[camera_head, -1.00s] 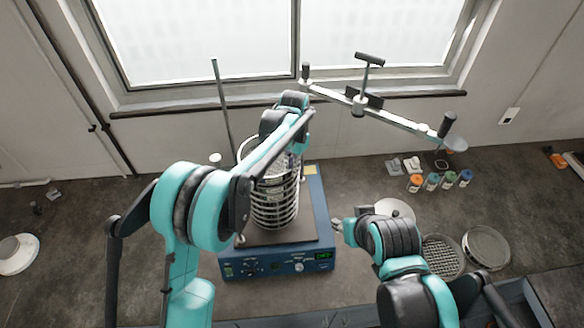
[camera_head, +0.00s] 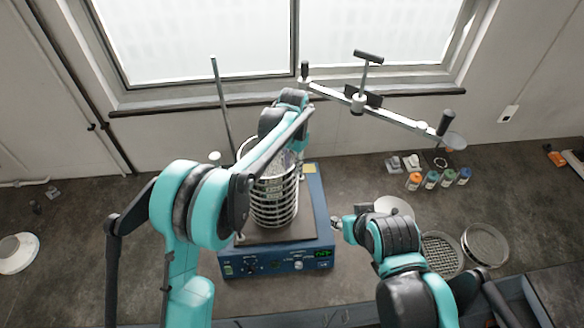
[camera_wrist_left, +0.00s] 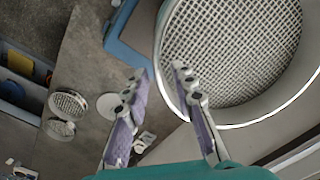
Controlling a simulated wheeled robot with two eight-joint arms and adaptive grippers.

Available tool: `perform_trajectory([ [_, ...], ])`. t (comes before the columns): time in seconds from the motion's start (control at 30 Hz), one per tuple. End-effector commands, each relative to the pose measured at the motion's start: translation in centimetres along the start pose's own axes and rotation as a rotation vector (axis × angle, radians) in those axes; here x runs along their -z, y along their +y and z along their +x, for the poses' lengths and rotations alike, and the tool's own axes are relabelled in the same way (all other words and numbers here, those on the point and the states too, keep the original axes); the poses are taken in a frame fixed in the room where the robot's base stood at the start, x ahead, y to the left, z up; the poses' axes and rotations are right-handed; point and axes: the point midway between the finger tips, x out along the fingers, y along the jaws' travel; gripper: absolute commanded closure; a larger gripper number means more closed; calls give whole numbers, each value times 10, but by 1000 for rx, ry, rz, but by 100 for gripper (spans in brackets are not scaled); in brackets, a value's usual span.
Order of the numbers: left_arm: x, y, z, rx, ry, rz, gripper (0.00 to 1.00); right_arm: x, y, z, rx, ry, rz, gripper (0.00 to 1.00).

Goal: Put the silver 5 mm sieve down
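A stack of silver sieves (camera_head: 272,207) stands upright on the blue shaker (camera_head: 326,240), partly hidden behind my left arm. In the left wrist view a silver sieve with coarse mesh (camera_wrist_left: 235,45) fills the upper right; I take it for the 5 mm sieve at the top of the stack. My left gripper (camera_wrist_left: 160,70) is at its rim, fingers spread apart, one finger overlapping the rim in the picture. I cannot tell whether it touches. My right gripper (camera_head: 340,226) is beside the shaker's right side; its finger opening is too small to judge.
Two loose sieves, one meshed (camera_head: 441,254) and one beside it (camera_head: 486,245), lie right of my right arm. A pale disc (camera_head: 396,208) and several small capped jars (camera_head: 432,180) are on the bench. A clamp bar (camera_head: 375,110) shows near the window. The bench at left is mostly clear.

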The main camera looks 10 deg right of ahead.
Motion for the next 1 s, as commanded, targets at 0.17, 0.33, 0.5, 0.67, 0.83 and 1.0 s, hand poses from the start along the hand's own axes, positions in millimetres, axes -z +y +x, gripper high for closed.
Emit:
perform_trajectory([
  [0.17, 0, 0, -36, 0, 0, 0, 74, -4, 0, 5, 0, 0, 0, 60],
  [0.33, 0, 0, -74, 0, 0, 0, 74, -6, 0, 8, 0, 0, 0, 60],
  [0.5, 0, 0, -99, 0, 0, 0, 74, -6, 0, 9, 0, 0, 0, 60],
  [0.67, 0, 0, -109, 0, 0, 0, 74, -7, 0, 9, 0, 0, 0, 60],
  [0.83, -3, -1, -112, 1, 4, -5, 74, -7, 0, 9, 0, 0, 0, 60],
  [1.0, -38, -16, -132, 18, 57, -77, 74, -7, 0, 9, 0, 0, 0, 60],
])
